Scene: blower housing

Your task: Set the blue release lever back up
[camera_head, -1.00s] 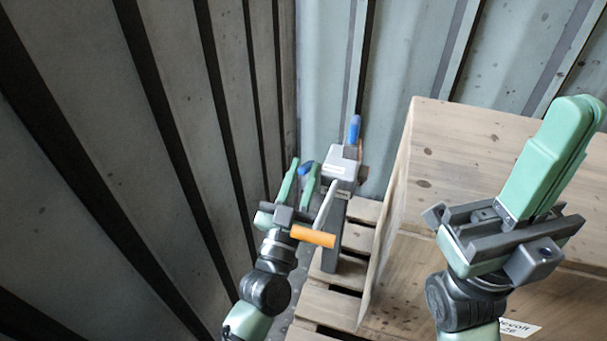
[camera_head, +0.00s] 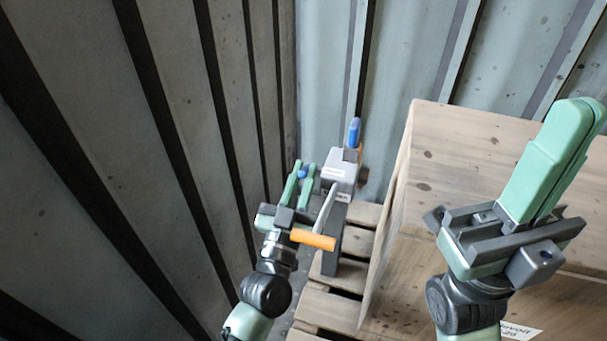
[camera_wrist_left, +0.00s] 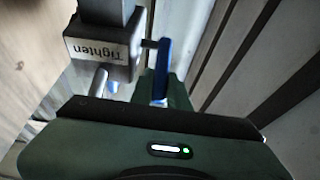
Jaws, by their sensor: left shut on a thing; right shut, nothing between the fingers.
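The small blue release lever (camera_head: 304,174) sticks out from the left side of a grey ratchet housing (camera_head: 341,168). My left gripper (camera_head: 302,171) is shut on this lever, one green finger on each side of it. In the left wrist view the blue lever (camera_wrist_left: 162,72) rises from between the fingers, joined to the housing by a short dark pin. The housing (camera_wrist_left: 97,48) there bears a label reading "Tighten". My right gripper (camera_head: 588,112) is shut and empty above the wooden crate, apart from the housing.
A second blue handle (camera_head: 354,132) stands upright behind the housing. A metal rod with an orange grip (camera_head: 312,239) extends in front, close to my left gripper. A wooden crate (camera_head: 430,150) stands right, on a pallet (camera_head: 322,304). Corrugated walls (camera_head: 110,130) close off left and back.

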